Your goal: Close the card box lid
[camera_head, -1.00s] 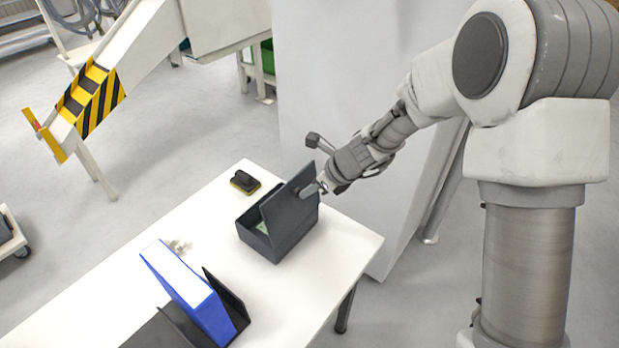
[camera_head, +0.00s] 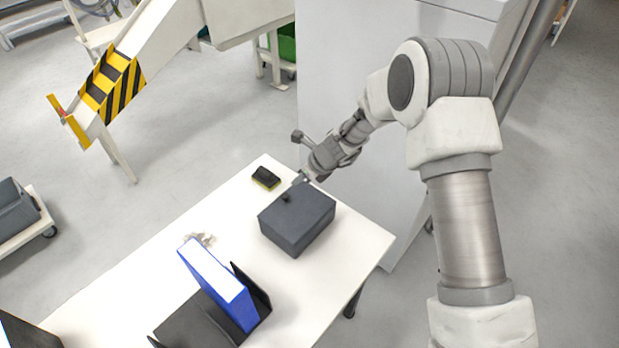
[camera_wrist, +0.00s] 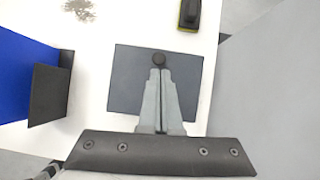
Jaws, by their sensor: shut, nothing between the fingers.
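The dark grey card box (camera_head: 295,232) stands on the white table, and its lid (camera_head: 306,207) lies flat over the top. In the wrist view the lid (camera_wrist: 127,82) shows from above with a round black knob (camera_wrist: 158,59) on it. My gripper (camera_wrist: 159,72) is shut and empty, its fingertips over the lid right at the knob. In the head view my gripper (camera_head: 299,181) is at the far edge of the box. Whether the fingertips touch the lid or knob I cannot tell. The inside of the box is hidden.
A blue binder (camera_head: 218,283) stands in a black holder (camera_head: 255,290) nearer on the white table (camera_head: 130,270). A black and yellow brush-like block (camera_head: 265,178) lies behind the box, and small loose pieces (camera_head: 203,239) lie to the left. A tall light grey cabinet (camera_head: 345,80) stands behind.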

